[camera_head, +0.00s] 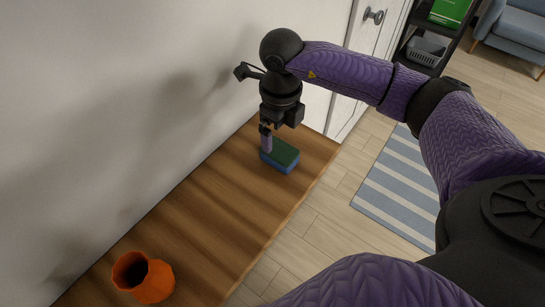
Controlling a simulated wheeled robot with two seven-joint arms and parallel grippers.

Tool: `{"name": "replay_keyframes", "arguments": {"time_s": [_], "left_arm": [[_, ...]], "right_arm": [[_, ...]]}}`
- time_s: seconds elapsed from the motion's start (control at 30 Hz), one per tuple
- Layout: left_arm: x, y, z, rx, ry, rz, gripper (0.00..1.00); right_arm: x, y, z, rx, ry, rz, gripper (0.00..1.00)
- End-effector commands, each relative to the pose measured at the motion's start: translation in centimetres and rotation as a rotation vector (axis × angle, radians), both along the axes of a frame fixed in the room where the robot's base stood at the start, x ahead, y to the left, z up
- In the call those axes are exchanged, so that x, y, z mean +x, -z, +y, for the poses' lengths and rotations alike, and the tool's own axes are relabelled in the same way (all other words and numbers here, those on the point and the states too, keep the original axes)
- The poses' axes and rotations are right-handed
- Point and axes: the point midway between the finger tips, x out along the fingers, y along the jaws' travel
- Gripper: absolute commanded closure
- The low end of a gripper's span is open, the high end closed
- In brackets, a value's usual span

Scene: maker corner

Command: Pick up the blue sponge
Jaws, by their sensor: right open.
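The blue sponge (282,163) has a dark green top layer. It lies on the wooden surface (220,200) near its far end. My right gripper (266,146) points down at the left end of the sponge, and one light finger shows in front of it. The gripper is open. I cannot tell whether the finger touches the sponge, and the other finger is hidden. My left gripper is not in view.
A white wall borders the surface on the left. The middle of the surface is clear. A striped rug (400,185) lies on the floor to the right.

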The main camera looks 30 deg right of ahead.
Motion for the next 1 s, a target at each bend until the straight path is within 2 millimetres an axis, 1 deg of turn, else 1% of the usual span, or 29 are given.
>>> {"name": "replay_keyframes", "arguments": {"time_s": [0.1,0.23,0.33,0.5,0.57,0.6,0.77,0.8,0.9,1.0], "left_arm": [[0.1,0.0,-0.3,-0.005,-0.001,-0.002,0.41],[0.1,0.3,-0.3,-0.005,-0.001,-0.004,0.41],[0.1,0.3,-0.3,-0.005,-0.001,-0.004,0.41],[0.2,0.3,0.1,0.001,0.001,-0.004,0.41],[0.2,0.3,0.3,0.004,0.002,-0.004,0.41],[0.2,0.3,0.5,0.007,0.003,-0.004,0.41],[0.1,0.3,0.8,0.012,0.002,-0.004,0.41],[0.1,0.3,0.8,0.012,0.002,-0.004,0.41],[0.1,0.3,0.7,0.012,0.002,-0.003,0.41],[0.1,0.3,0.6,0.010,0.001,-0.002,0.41]], "right_arm": [[-0.6,2.4,0.2,0.001,-0.001,0.005,0.00],[-0.7,4.8,0.3,0.002,0.000,0.002,0.00],[-0.7,5.4,0.3,0.003,-0.001,0.001,0.00],[-0.7,5.3,0.3,0.004,-0.001,0.001,0.00],[-0.7,5.3,0.3,0.004,-0.001,0.001,0.13],[-0.7,5.3,0.3,0.004,-0.001,0.001,0.21],[-0.7,5.3,0.3,0.004,-0.001,0.001,0.55],[-0.7,5.3,0.3,0.004,-0.001,0.001,0.64],[-0.7,5.3,0.3,0.004,-0.001,0.001,0.82],[-0.7,5.3,0.3,0.005,-0.001,0.001,0.82]]}}
